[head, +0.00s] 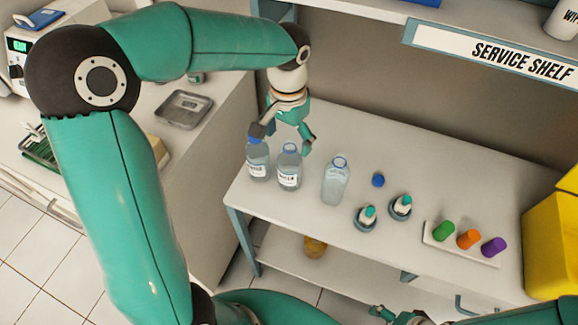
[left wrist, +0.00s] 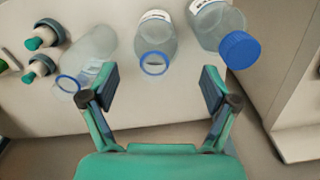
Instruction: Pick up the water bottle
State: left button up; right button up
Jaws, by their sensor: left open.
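Three clear bottles stand on the white table. The left one (head: 258,165) has a blue cap and a white label. The middle one (head: 289,170) has a white label and an open blue-rimmed neck. The right one (head: 335,183) is open with no label showing. The label print is too small to read surely. My left gripper (head: 284,139) is open and empty just above the left and middle bottles. In the left wrist view, the middle bottle's neck (left wrist: 154,63) shows between the spread fingers (left wrist: 158,88). My right gripper (head: 381,313) shows partly at the bottom edge.
A loose blue cap (head: 378,180) lies right of the bottles. Two small teal-topped bottles (head: 366,216) (head: 401,205) and a white tray (head: 462,245) with green, orange and purple pieces stand further right. The service shelf (head: 490,58) overhangs behind. A yellow bin (head: 553,240) is at the right.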

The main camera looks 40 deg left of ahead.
aim_at(290, 152)
pick_arm(q)
jog(key=f, duration=0.3)
jog(key=shift+s+d+f, duration=0.2)
jog(key=shift+d+f, duration=0.1)
jog(key=shift+d, duration=0.05)
jog(key=shift+f, duration=0.5)
jog(key=shift+r, duration=0.1)
grip_shut()
